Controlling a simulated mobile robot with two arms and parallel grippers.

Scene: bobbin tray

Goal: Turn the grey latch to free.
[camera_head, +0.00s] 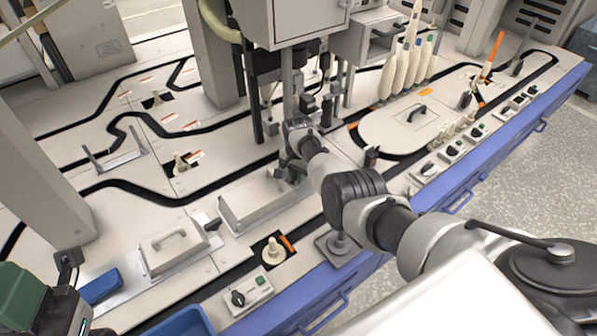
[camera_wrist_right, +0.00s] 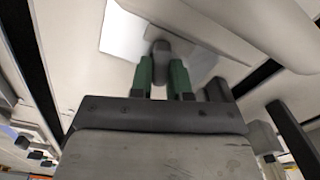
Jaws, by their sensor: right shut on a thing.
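My right gripper (camera_wrist_right: 164,78) shows its two green fingers closed around a dark grey knob-like piece (camera_wrist_right: 160,48), which looks like the grey latch. The latch sits over a pale plate (camera_wrist_right: 122,38) in the right wrist view. In the head view my right arm reaches to the middle of the worktop, and the right gripper (camera_head: 289,172) is low beside a long raised tray-like fixture (camera_head: 262,203). The arm and fingers hide most of the latch there, so its turn angle cannot be read. A green and dark part at the lower left edge may belong to my left arm; its fingers cannot be made out.
A handled pale cover (camera_head: 172,246) and a blue bin (camera_head: 184,322) are at the lower left. Vertical posts and a boxy machine head (camera_head: 290,20) stand behind the gripper. White bobbins (camera_head: 405,65) stand at the back right. Black grooves cross the pale worktop.

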